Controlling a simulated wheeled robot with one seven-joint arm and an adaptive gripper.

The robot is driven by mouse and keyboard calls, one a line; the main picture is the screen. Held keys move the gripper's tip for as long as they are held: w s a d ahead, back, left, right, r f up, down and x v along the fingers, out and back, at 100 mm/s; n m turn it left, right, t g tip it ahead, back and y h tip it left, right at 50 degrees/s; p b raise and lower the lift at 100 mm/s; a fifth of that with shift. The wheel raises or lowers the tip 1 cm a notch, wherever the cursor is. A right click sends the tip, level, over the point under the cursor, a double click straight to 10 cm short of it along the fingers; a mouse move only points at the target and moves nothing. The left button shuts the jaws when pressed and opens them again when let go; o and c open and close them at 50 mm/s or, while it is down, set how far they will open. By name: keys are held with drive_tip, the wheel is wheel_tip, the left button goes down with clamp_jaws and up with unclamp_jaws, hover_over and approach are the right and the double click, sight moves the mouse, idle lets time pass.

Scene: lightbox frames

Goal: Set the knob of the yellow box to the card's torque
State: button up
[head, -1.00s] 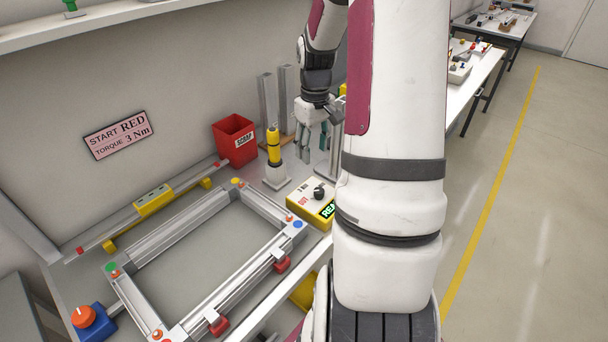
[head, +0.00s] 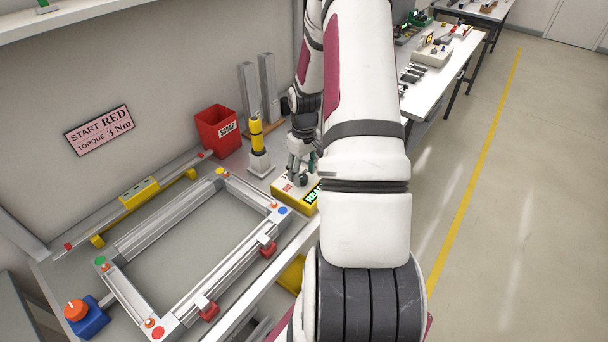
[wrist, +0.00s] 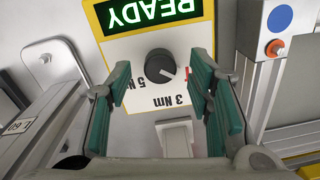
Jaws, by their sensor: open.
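The pink card (head: 99,131) on the wall reads START RED, TORQUE 3 Nm. The yellow box (head: 309,208) sits on the bench and its display reads READY; the box appears upside down in the wrist view (wrist: 204,38). Its dark round knob (wrist: 160,66) has a pale mark at the lower right, toward red lettering partly hidden by a finger. The label 3 Nm lies below the knob, and a partly hidden label starting with 5 lies lower left. My gripper (head: 301,178) is open over the box, its teal fingers on either side of the knob, seemingly not touching it.
An aluminium frame (head: 143,249) with coloured corner buttons lies left of the box. A yellow tool in a stand (head: 257,138), a red scrap bin (head: 229,135) and upright profiles (head: 268,88) stand behind. A blue base with an orange knob (head: 88,318) is at front left.

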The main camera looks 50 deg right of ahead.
drive_tip(key=shift+f, duration=0.9)
clamp_jaws()
drive_tip(key=m, duration=0.4)
drive_tip(key=shift+m, duration=0.4)
drive_tip(key=m+b, duration=0.1)
drive_tip(key=m, duration=0.4)
drive_tip(key=shift+a+b, duration=0.1)
drive_tip(key=shift+b, duration=0.3)
drive_tip(key=shift+m, duration=0.3)
